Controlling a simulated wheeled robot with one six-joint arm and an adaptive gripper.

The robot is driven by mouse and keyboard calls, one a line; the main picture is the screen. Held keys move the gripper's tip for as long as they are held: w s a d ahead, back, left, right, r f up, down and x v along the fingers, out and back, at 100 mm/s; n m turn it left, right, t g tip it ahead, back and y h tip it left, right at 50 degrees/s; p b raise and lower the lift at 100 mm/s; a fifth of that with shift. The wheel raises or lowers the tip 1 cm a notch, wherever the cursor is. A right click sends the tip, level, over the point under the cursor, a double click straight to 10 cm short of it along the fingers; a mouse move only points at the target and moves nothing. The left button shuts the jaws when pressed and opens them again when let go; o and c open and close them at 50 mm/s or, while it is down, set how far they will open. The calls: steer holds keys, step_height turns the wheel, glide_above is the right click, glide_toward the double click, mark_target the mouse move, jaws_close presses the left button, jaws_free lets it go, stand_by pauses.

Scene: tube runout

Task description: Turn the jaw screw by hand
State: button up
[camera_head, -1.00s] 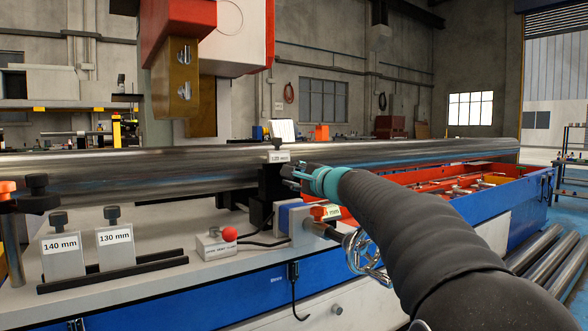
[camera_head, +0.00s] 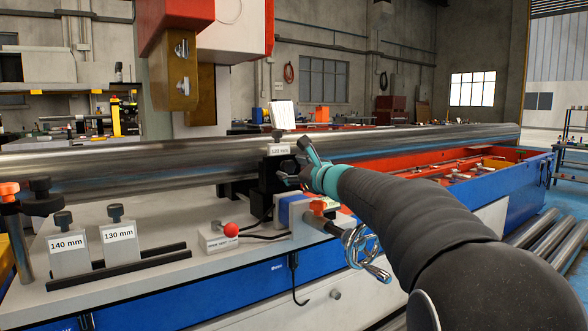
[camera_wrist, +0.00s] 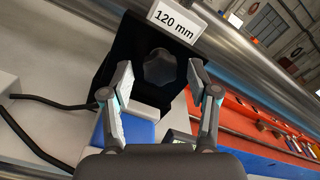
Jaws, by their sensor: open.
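A dark lobed screw knob (camera_wrist: 160,68) sits on the face of a black jaw block (camera_wrist: 128,50) under a white 120 mm label (camera_wrist: 173,20). In the head view the same black block (camera_head: 268,178) stands against the long steel tube (camera_head: 130,165); the knob cannot be made out there. My gripper (camera_head: 296,165) is open in front of the block. In the wrist view my gripper (camera_wrist: 161,80) has one finger on each side of the knob, with visible space between fingers and knob. Whether the fingertips reach as deep as the knob is unclear.
A blue block (camera_head: 292,208) and chrome handwheel (camera_head: 362,246) lie just below my gripper. A red-button box (camera_head: 218,240) with black cables stands left. Blocks marked 140 mm (camera_head: 68,247) and 130 mm (camera_head: 118,237) stand further left. A red-and-gold machine head (camera_head: 180,70) hangs above.

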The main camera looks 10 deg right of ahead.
steer(key=shift+b+v, duration=0.75)
steer(key=shift+v, duration=2.2)
steer(key=shift+s, duration=0.15)
steer(key=v, duration=1.1)
steer(key=shift+s+d, duration=0.1)
steer(key=shift+s, duration=0.25)
steer(key=s+a+f+n+g+h+p, duration=0.1)
steer(key=s+a+f+n+g+p, duration=0.1)
steer(key=s+a+f+n+g, duration=0.85)
steer(key=s+d+f+n+h, duration=0.2)
steer(key=s+f+n+h, duration=0.1)
steer(key=s+f+n, duration=0.4)
steer(key=s+d+f+n+h+p, duration=0.1)
steer(key=s+f+n+h, duration=0.2)
steer(key=s+f+n, duration=0.4)
steer(key=s+f, duration=0.2)
steer(key=s, duration=0.1)
steer(key=shift+d, duration=0.4)
